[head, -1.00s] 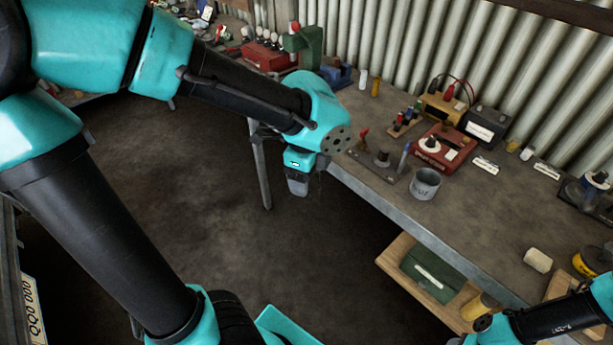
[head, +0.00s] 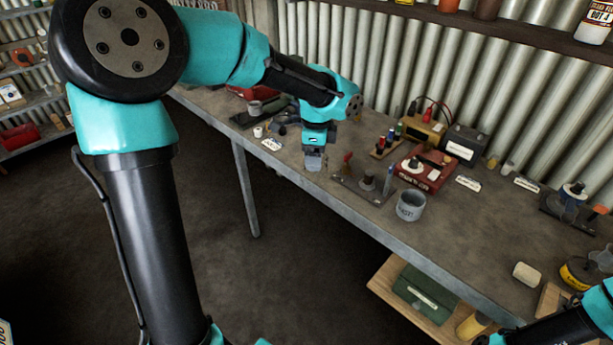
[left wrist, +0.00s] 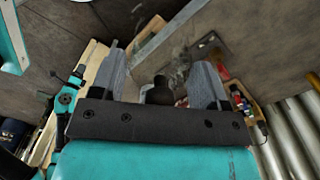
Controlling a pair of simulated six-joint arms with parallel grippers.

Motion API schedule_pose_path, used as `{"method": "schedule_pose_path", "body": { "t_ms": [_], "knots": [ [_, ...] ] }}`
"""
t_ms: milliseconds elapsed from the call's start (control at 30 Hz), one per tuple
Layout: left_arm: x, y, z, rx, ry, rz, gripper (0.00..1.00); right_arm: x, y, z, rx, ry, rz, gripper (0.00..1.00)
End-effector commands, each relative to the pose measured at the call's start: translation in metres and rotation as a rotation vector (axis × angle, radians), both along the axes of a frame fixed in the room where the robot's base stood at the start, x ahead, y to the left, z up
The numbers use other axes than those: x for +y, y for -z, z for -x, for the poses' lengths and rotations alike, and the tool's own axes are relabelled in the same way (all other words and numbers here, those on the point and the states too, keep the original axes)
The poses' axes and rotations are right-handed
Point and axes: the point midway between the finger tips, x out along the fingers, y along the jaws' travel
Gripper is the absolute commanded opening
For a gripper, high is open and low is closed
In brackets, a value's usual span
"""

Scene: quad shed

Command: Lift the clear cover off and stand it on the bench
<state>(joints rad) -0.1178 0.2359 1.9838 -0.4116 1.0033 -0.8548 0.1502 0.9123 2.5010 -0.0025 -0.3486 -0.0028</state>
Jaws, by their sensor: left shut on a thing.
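My left gripper (head: 314,160) is over the near edge of the bench (head: 460,240), just left of a dark base plate (head: 352,190) with a red-handled lever and a dark round post. In the left wrist view, the gripper (left wrist: 160,85) has its two grey fingers on either side of a dark knob (left wrist: 158,92). It is shut on this knob, which I take to be the clear cover's. The see-through body is hard to make out, so I cannot tell its edges or whether it touches the bench. My right gripper is out of view; only part of that arm shows at lower right.
A grey cup (head: 410,205) stands right of the plate. Behind are a red box (head: 425,168) with a dial and a black battery-like box (head: 462,146).

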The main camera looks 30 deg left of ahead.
Motion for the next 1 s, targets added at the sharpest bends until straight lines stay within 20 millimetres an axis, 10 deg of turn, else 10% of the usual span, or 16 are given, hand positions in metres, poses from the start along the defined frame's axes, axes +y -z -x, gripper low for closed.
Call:
{"method": "schedule_pose_path", "body": {
  "t_ms": [500,1000],
  "knots": [
    [0.078,0.040,-0.132,0.004,-0.190,-0.002,0.45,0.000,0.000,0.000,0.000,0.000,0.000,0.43],
    [0.097,0.052,-0.153,0.001,-0.226,-0.003,0.45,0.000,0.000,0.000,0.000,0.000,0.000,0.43]
  ]
}}
